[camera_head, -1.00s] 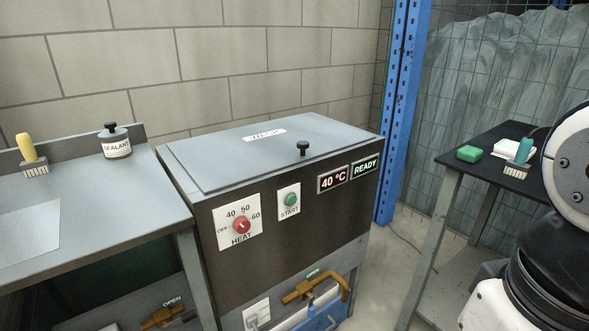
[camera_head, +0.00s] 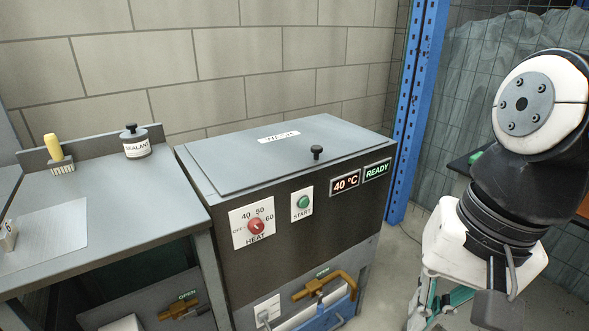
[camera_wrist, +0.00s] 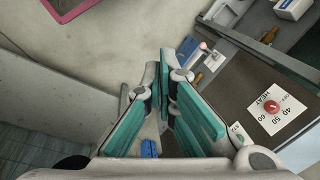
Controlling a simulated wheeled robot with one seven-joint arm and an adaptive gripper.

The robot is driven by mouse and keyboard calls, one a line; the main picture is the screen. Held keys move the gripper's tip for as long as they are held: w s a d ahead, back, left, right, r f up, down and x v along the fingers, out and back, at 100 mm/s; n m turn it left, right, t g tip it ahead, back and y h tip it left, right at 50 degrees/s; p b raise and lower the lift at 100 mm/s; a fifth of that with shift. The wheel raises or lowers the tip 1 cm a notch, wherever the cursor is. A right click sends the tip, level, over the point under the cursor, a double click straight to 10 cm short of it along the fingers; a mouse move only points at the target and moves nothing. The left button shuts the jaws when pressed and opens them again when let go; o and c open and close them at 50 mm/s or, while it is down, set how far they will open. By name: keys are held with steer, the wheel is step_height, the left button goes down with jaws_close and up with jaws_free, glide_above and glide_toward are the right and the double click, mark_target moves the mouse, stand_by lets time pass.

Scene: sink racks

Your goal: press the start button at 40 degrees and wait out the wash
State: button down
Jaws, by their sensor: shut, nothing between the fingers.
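The washer's green start button (camera_head: 303,202) sits on a white START plate on the dark front panel. The red heat dial (camera_head: 255,225) is left of it; its exact pointer direction is too small to tell. The temperature display (camera_head: 345,182) reads 40 °C and the status display (camera_head: 377,171) reads READY. My gripper (camera_wrist: 170,85) is shut and empty, with teal finger pads. It is low at the right in the head view, apart from the panel. In the wrist view, the dial (camera_wrist: 270,107) is right of the fingers, and the START plate (camera_wrist: 238,131) is partly hidden by them.
The lid (camera_head: 275,150) with its black knob is closed. Below the panel are a brass valve handle (camera_head: 325,284) and blue parts. A bench (camera_head: 105,205) with a sealant jar (camera_head: 135,142) and a brush (camera_head: 58,155) stands left. A blue post (camera_head: 415,110) stands behind right.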

mark_target(304, 203)
steer(key=w+a+m+t+p, duration=0.1)
steer(key=w+m+p, duration=0.5)
steer(key=w+m, duration=0.6)
steer(key=w+a+f+m+t+p, duration=0.1)
steer(key=w+a+m+p, duration=0.2)
steer(key=w+m, duration=0.9)
steer(key=w+p, duration=0.3)
steer(key=w, duration=0.1)
steer(key=shift+a+m+t+y, duration=0.2)
steer(key=shift+m+t+y, duration=0.2)
steer(key=w+a+f, duration=0.1)
steer(key=w+f, duration=0.1)
steer(key=f, duration=0.1)
steer(key=w+a+f+b, duration=0.1)
steer(key=w+f, duration=0.1)
steer(key=f, duration=0.1)
steer(key=w+a+f+b, duration=0.1)
steer(key=w+a+f, duration=0.1)
steer(key=f, duration=0.1)
steer(key=shift+w+f, duration=0.15)
steer(key=shift+w, duration=0.1)
